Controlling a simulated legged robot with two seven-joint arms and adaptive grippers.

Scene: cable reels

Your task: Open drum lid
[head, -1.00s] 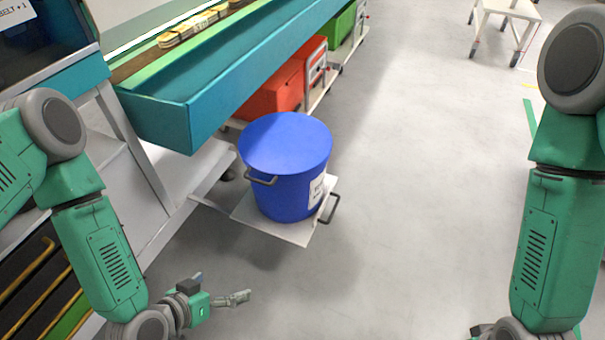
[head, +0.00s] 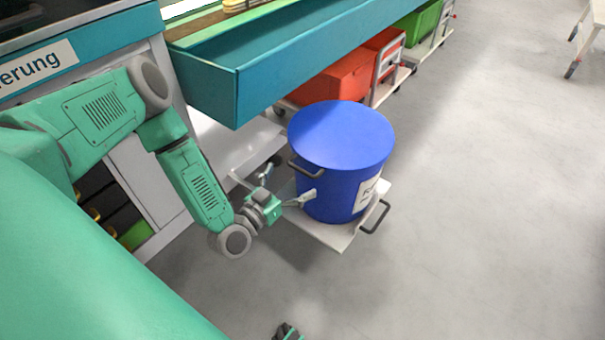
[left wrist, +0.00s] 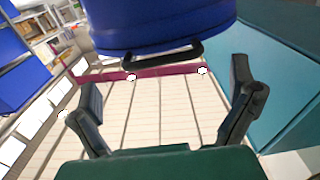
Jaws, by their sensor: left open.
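The blue drum (head: 335,190) stands upright on a small pale trolley in the head view. Its flat blue lid (head: 342,133) lies on top and looks closed. A dark handle (head: 305,168) sticks out of the drum's left side. My left gripper (head: 288,184) is open and empty, beside the drum just below that handle. In the left wrist view my open left gripper (left wrist: 165,78) shows its two fingers spread, with the drum (left wrist: 165,22) and the dark handle (left wrist: 150,62) ahead. A small dark and green part at the head view's bottom edge may be my right gripper; its jaws cannot be made out.
A teal conveyor frame (head: 270,75) overhangs behind and left of the drum. The pale trolley (head: 330,235) has a dark handle at its right. Red bins (head: 335,82) and a green bin (head: 418,22) stand farther back.

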